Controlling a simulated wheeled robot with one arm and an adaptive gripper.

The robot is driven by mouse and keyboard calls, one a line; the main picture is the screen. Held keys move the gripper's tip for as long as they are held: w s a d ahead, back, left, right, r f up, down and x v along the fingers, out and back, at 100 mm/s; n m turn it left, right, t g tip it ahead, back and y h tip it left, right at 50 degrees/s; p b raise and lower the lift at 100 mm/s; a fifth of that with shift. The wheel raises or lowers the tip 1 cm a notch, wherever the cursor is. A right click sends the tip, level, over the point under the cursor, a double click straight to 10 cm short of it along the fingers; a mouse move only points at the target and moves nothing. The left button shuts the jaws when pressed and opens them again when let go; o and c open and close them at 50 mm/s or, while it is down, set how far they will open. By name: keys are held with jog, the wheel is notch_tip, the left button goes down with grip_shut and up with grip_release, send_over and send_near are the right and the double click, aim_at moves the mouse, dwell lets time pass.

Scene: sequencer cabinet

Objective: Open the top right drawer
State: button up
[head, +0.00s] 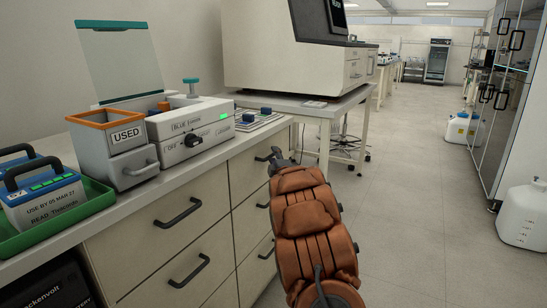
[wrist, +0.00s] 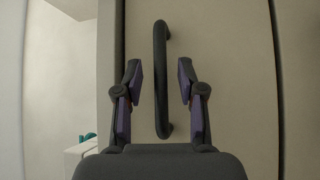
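The top right drawer (head: 248,176) is a beige front in the cabinet under the counter, and it looks shut. Its dark bar handle (head: 264,157) is partly behind my gripper (head: 281,158) in the head view. In the wrist view the handle (wrist: 161,60) runs upright in the picture on the drawer front (wrist: 222,50). My gripper (wrist: 160,70) has its fingers spread, one on each side of the handle, with a visible gap on both sides. I cannot tell how far the fingertips are from the drawer face.
More drawers with bar handles (head: 190,271) lie left and below. The counter holds a grey bin marked USED (head: 125,160), a white device (head: 190,127) and a green tray (head: 85,212). A table (head: 315,108) with a large instrument stands beyond.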

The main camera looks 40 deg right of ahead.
jog(key=shift+x, duration=0.8)
grip_shut()
